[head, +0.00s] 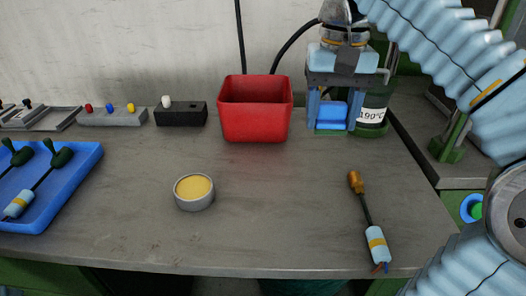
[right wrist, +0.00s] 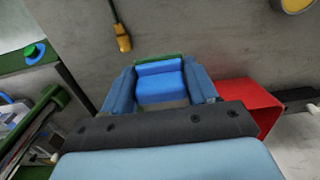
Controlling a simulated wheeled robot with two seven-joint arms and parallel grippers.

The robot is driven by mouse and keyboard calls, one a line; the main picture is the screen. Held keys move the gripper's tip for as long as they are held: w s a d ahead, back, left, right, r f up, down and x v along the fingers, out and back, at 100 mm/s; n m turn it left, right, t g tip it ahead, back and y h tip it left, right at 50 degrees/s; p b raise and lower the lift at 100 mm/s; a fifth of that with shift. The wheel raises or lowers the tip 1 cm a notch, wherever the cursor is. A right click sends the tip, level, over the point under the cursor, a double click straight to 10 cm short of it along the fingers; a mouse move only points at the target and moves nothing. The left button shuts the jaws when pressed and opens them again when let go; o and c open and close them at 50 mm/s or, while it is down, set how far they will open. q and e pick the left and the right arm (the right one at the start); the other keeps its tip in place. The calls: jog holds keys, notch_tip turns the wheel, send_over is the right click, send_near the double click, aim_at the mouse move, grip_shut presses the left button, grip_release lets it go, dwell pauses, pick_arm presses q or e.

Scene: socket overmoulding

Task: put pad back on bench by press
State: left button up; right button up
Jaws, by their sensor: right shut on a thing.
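My right gripper (head: 332,120) is at the back right of the bench, pointing down, its two light blue fingers shut on a blue block that I take to be the pad (head: 331,116). In the right wrist view the pad (right wrist: 160,82) sits between the two fingers, with a thin green edge beyond it. The pad is just in front of a green cylinder (head: 372,120) labelled 190°C. I cannot tell whether its underside touches the bench (head: 290,200). My left gripper is out of view.
A red bin (head: 255,110) stands just left of the gripper. A cable piece with an orange end (head: 355,182) lies at the front right. A round tin (head: 195,200) and a blue tray (head: 75,185) are further left.

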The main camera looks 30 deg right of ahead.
aim_at(263, 168)
jog(key=w+a+f, duration=0.4)
jog(key=w, duration=0.1)
jog(key=w+a+f, duration=0.2)
jog(key=w+f, duration=0.1)
jog(key=shift+w+a, duration=0.1)
jog(key=shift+w, duration=0.1)
jog(key=f, duration=0.1)
jog(key=w+a+f, duration=0.1)
jog(key=shift+w+a+f+b, duration=0.15)
jog(key=shift+w+f+b, duration=0.15)
jog(key=shift+b, duration=0.05)
jog(key=shift+f, duration=1.35)
jog(key=shift+f, duration=0.2)
jog(key=o, duration=1)
jog(key=shift+r, duration=0.1)
